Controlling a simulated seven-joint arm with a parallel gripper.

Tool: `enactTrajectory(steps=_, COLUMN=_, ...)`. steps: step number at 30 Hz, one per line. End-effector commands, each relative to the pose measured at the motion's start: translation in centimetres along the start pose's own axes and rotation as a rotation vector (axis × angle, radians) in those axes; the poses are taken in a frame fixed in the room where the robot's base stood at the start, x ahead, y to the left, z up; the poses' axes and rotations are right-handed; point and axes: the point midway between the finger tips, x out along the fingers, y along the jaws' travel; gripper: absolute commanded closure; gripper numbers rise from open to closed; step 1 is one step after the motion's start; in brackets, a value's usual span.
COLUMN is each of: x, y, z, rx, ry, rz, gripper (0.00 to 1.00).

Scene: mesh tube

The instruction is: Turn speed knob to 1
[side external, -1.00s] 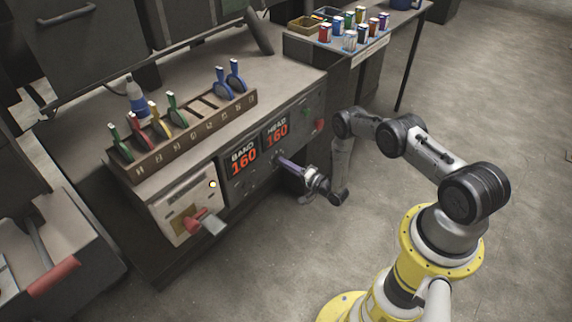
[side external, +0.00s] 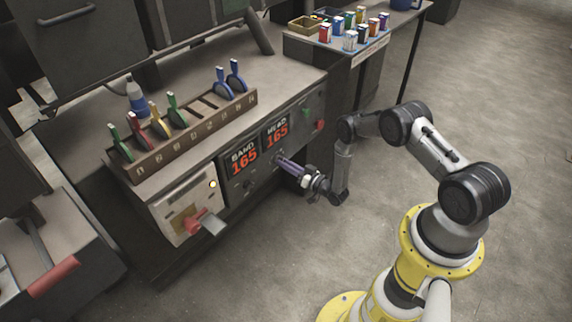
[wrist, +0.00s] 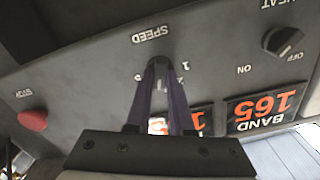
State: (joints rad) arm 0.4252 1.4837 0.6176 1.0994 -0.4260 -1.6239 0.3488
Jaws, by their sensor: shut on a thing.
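The speed knob (wrist: 160,62) is a small dark knob on the grey panel, under the upside-down word SPEED in the wrist view. My gripper (wrist: 161,70) has its two purple fingers closed together on the knob, hiding most of it. The marks 1 and 2 show just right of the fingertips, and another mark is partly hidden at their left. I cannot tell which mark the knob points to. In the side external view my gripper (side external: 280,160) reaches the panel below the HEAD display (side external: 277,134).
The BAND display (side external: 243,162) reads 165, as does HEAD. A heat knob (wrist: 282,40) and a red stop button (wrist: 33,120) flank the speed knob. A rack of coloured-handled tools (side external: 185,135) stands on the bench above. The floor around my arm is clear.

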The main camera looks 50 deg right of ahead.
Motion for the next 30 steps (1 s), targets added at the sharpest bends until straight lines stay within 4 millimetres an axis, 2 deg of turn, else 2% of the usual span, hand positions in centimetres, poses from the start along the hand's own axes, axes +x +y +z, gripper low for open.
enactTrajectory(steps=30, x=0.03, y=-0.1, z=-0.04, rx=-0.967, ry=0.003, rz=0.001, gripper=1.0)
